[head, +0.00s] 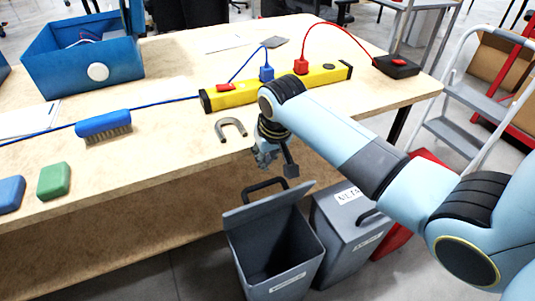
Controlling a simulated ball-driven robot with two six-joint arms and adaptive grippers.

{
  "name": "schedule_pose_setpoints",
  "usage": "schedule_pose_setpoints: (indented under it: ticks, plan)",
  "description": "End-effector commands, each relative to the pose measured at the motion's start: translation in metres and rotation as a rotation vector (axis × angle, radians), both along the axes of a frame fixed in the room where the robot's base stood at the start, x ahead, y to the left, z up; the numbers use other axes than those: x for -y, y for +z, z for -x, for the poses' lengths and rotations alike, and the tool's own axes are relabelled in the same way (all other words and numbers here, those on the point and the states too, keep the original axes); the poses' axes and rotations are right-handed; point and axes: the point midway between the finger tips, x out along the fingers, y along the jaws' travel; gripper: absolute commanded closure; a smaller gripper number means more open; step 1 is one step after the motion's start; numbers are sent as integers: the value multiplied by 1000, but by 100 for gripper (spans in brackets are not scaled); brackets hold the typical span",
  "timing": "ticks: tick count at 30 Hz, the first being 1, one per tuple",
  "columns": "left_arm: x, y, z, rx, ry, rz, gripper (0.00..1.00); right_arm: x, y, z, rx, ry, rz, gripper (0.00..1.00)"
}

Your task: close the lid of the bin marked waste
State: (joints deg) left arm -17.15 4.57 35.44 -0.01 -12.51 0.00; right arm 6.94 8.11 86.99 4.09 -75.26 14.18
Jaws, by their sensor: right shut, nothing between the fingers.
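Two grey bins stand on the floor in front of the table. The left bin (297,272) is open, with its lid (262,208) tilted up at the back and a black handle (264,185) on it. The right bin (345,245) has its lid shut. My left gripper is out of view.
The wooden table (170,165) holds a yellow power strip (240,94), a grey horseshoe magnet (230,128), a blue brush (103,125) and a blue bin (80,62). The table's front edge runs close behind the bins. A step ladder (470,100) stands at the right.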

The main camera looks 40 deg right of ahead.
Motion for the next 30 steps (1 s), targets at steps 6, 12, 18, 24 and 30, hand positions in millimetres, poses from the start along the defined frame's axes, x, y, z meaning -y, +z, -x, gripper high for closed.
schedule_pose_setpoints:
  ticks: [6, 12, 18, 24, 30]
  plan:
    - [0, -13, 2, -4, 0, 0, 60, 3, -37, -11, 0, 0, 0, 100]
    - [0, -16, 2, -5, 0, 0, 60, 4, -51, -16, 1, 0, 0, 100]
    - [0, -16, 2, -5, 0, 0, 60, 4, -53, -17, 2, 1, 1, 100]
    - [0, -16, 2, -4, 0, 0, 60, 4, -53, -17, 3, 1, 1, 100]
    - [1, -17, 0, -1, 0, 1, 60, 4, -53, -19, 32, 1, 7, 100]
